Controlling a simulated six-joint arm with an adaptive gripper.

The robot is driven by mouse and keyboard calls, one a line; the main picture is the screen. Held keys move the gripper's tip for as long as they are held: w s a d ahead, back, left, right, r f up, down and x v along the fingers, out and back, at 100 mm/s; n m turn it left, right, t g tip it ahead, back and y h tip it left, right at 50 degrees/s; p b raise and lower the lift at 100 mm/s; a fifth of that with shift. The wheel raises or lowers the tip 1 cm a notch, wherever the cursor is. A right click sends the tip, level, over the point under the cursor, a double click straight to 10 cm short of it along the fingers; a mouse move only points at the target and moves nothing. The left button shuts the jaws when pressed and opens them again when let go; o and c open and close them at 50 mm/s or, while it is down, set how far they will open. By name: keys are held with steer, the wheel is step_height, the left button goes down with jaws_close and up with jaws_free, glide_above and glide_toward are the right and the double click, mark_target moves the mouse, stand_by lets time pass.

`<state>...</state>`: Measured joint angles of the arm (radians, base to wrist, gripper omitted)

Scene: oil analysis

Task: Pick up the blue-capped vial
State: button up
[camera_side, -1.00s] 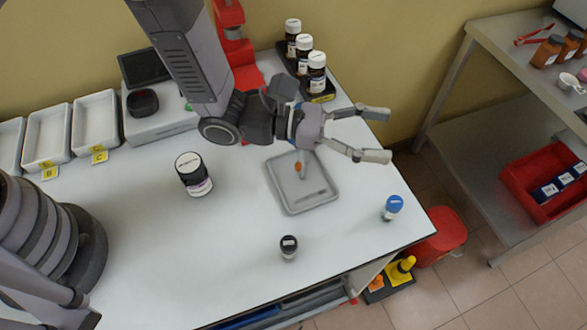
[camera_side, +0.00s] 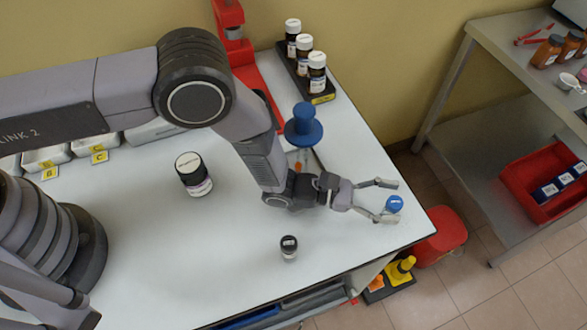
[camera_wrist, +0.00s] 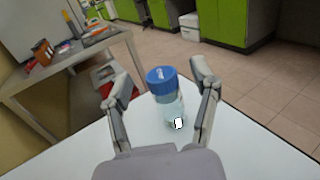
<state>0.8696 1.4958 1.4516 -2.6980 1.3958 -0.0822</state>
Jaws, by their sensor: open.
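The blue-capped vial (camera_side: 394,205) stands upright near the right corner of the white table. In the wrist view the vial (camera_wrist: 165,95) is clear glass with a blue cap and a small white label. My gripper (camera_side: 386,201) is open, its fingers spread and pointing at the vial. In the wrist view my gripper (camera_wrist: 162,98) has one finger on each side of the vial, with gaps on both sides. I cannot tell how far the vial stands between the fingertips.
A black-capped vial (camera_side: 289,247) stands near the table's front edge. A large dark jar (camera_side: 193,175) stands left of my gripper. A rack of dark bottles (camera_side: 321,97) is at the back. The table edge lies close beyond the blue-capped vial.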

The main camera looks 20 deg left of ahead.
steer(key=shift+w+d, duration=0.15)
steer(key=shift+d, duration=0.45)
jaws_close()
